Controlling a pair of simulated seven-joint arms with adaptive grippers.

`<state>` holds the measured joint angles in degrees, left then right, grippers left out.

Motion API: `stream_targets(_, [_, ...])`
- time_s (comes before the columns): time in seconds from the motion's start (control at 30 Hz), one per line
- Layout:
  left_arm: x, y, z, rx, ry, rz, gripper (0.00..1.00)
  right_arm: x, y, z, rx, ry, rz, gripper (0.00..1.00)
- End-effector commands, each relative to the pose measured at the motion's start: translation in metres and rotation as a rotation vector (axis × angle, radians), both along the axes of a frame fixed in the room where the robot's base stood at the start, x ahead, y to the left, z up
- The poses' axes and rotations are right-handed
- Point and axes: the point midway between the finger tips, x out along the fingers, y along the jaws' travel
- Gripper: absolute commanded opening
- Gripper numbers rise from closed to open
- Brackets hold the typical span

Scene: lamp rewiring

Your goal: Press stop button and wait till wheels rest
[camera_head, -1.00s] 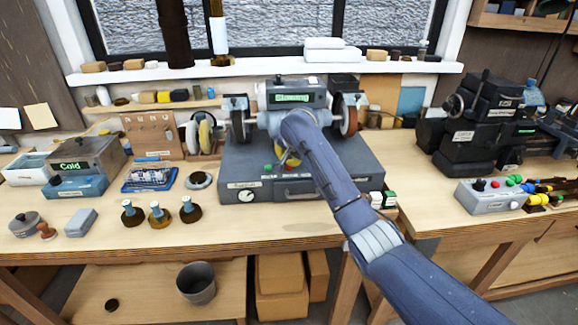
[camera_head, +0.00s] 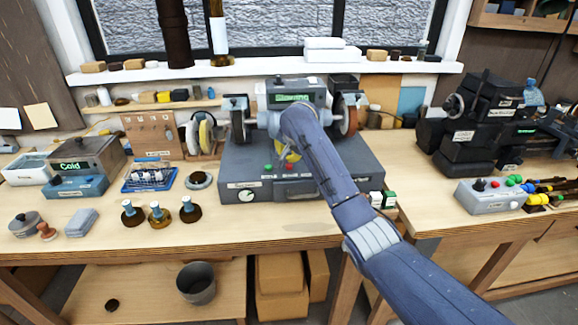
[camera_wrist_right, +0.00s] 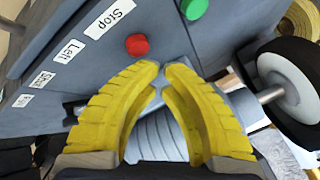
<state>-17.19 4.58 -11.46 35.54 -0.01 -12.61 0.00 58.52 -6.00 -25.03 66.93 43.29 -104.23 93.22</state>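The bench grinder (camera_head: 330,165) stands at the back of the workbench with a wheel on each side, the left wheel (camera_head: 238,124) and the right wheel (camera_head: 350,119). Its green display (camera_head: 292,98) appears to read "Slowing". The red stop button (camera_head: 268,168) is on the front of the base; in the right wrist view the button (camera_wrist_right: 137,45) sits beside a "Stop" label (camera_wrist_right: 110,18). My right gripper (camera_wrist_right: 166,65) has its yellow fingertips together, empty, near the red button but apart from it in the picture. My left gripper is out of view.
A green button (camera_wrist_right: 194,8) is close to the red one. Bare wood (camera_head: 260,222) lies in front of the grinder.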

Motion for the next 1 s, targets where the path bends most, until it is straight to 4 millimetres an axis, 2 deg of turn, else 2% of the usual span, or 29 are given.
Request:
stream_targets(0.27, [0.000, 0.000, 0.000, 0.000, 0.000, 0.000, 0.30, 0.000, 0.000, 0.003, 0.000, -0.001, 0.000, 0.00])
stream_targets(0.8, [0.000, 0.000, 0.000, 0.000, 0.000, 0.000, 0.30, 0.000, 0.001, 0.044, 0.001, -0.002, 0.000, 0.00])
stream_targets(1.0, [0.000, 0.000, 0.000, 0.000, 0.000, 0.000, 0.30, 0.000, 0.000, 0.050, 0.001, -0.001, -0.001, 0.00])
